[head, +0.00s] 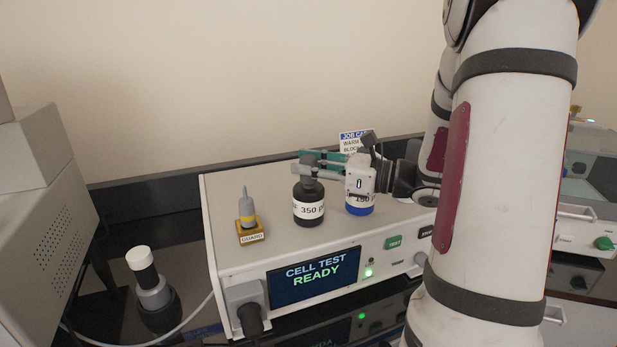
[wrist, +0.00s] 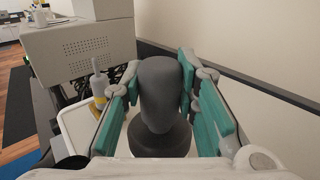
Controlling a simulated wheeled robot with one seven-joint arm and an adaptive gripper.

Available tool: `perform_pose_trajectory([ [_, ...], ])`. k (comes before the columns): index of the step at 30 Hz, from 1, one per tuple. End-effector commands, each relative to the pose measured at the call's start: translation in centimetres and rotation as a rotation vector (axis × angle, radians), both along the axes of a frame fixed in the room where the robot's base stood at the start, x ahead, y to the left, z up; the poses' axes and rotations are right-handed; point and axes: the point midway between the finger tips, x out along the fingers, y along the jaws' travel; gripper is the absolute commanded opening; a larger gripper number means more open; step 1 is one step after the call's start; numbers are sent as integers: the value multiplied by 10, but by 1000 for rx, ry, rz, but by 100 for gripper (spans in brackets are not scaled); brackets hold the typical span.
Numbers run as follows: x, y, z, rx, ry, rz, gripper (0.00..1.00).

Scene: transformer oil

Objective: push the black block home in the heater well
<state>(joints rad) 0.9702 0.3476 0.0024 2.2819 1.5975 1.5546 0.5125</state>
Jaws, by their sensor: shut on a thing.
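The black block (head: 309,208), with a white label reading "350", is upright on or just above the top of the white cell tester (head: 240,215). My gripper (head: 312,166) is shut on the grey knob at its top. In the wrist view my gripper (wrist: 160,90) has its teal fingers on both sides of the knob, and the black block (wrist: 160,142) shows below it. I cannot tell whether the block's base touches the tester or sits in a well.
A grey probe (head: 247,209) stands in a yellow "GUARD" holder at left. The tester's screen (head: 314,273) reads "CELL TEST READY". A white-topped dark piece (head: 150,280) stands front left.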

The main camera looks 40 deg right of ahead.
Motion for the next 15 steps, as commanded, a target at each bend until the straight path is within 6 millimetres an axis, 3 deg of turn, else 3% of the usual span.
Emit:
perform_pose_trajectory([
  [11,0,0,36,-6,-7,0,0],
  [15,-26,7,38,-1,-3,-3,0],
])
